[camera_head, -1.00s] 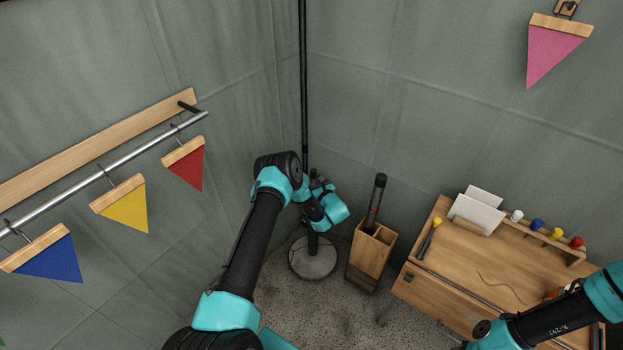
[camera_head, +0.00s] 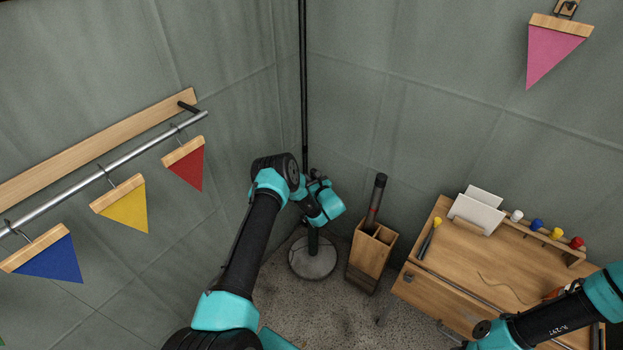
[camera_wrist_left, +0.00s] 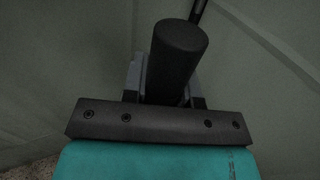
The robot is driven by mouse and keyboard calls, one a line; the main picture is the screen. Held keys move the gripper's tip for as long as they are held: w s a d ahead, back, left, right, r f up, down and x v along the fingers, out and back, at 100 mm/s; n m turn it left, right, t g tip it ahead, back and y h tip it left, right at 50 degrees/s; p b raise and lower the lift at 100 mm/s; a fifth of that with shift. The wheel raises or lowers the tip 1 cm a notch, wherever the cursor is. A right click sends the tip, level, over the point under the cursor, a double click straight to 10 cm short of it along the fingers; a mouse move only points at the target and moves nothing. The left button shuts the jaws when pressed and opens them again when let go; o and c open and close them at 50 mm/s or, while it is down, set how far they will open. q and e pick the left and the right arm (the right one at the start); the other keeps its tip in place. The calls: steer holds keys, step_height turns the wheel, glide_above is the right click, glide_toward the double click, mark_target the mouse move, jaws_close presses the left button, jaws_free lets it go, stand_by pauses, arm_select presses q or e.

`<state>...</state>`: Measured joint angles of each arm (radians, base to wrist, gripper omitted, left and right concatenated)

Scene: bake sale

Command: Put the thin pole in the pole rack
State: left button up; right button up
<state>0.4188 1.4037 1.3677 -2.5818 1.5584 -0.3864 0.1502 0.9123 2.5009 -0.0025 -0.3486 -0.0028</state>
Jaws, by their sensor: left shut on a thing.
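My left gripper (camera_wrist_left: 165,100) is shut on a dark pole with a round end (camera_wrist_left: 182,40); the jaws sit on both sides of it and the end faces the wrist camera. I cannot tell how far the held pole reaches. In the head view my left wrist is in front of the tall black upright in the corner, above its round base, and hides most of the grip. The pole rack (camera_head: 369,253) is the wooden box just right of my wrist. My right gripper is out of view.
The black upright (camera_head: 304,80) rises from a round grey base (camera_head: 312,264) left of the rack. A wooden desk (camera_head: 455,252) with small items stands right of the rack. A wall rail (camera_head: 110,168) with coloured pennants is at left.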

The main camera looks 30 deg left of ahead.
arm_select(q)
jaws_close()
step_height(320, 180, up, 10)
stand_by(1.0)
steer(key=shift+r, duration=0.1)
step_height(320, 180, up, 10)
stand_by(1.2)
step_height(320, 180, up, 10)
stand_by(1.3)
step_height(320, 180, up, 10)
stand_by(1.2)
